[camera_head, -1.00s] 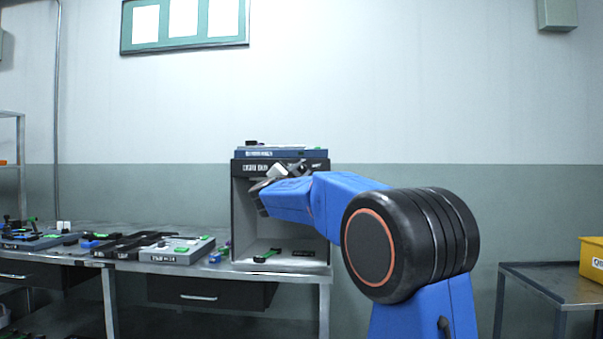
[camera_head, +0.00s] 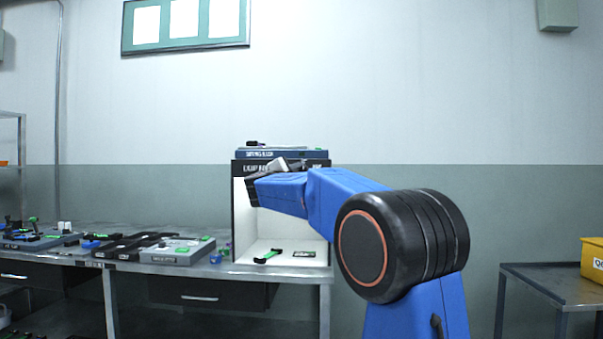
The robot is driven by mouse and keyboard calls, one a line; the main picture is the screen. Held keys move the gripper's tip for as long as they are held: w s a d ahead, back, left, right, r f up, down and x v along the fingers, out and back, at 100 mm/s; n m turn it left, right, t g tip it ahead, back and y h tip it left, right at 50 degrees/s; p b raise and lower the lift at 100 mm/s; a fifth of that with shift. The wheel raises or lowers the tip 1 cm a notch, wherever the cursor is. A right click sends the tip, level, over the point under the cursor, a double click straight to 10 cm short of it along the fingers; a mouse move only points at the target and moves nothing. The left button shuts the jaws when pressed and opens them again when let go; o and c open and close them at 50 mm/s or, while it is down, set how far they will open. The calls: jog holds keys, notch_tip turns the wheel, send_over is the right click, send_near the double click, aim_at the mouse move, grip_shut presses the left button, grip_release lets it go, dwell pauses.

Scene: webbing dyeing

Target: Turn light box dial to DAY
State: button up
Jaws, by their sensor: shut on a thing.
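The light box (camera_head: 239,225) stands on the bench with its open front facing me, and its inside is brightly lit. Its dark top panel carries a white label, partly covered by my arm. My gripper (camera_head: 284,164) is at this top panel, shut on the light box dial. The dial itself is hidden behind the gripper and wrist, so its pointer and the DAY mark cannot be read. A green-and-black tool (camera_head: 268,256) and a small dark card (camera_head: 304,253) lie on the box floor.
A blue case (camera_head: 285,154) lies on top of the light box. Left along the bench are a grey tray (camera_head: 178,252) and several dark trays and tools. A side table (camera_head: 550,284) with a yellow bin (camera_head: 593,259) stands at right.

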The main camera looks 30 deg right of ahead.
jog(key=shift+f, duration=0.1)
jog(key=o, duration=1)
jog(key=shift+o, duration=0.2)
jog(key=v, duration=1.7)
jog(key=shift+a, duration=0.2)
